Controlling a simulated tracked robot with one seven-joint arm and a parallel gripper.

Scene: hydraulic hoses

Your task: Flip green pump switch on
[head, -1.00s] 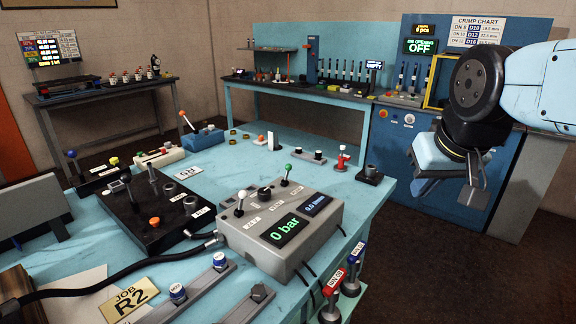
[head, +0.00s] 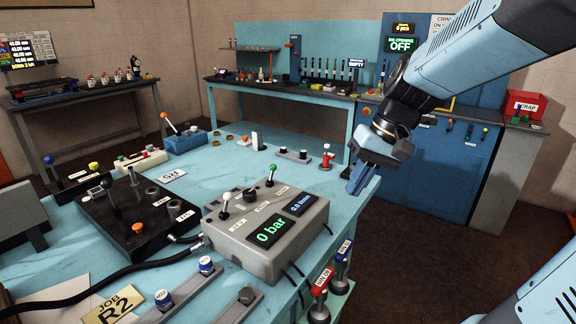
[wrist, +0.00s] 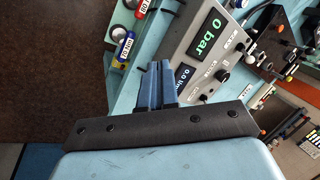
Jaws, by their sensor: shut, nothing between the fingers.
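The green-tipped switch (head: 272,170) is a short metal lever on the back right of the grey pump control box (head: 228,240). Its stem stands nearly upright, tilted slightly. The box display (head: 270,232) reads 0 bar. My gripper (head: 357,187) is shut and empty, over the table's right edge, to the right of the switch and apart from it. In the wrist view, my blue fingers (wrist: 158,85) lie together in front of the box (wrist: 192,44). I cannot clearly make out the green tip there.
A white-tipped lever (head: 225,198) and a black knob (head: 250,195) share the box top. A red-and-white fitting (head: 326,158) stands behind. A black hose (head: 105,288) runs left.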

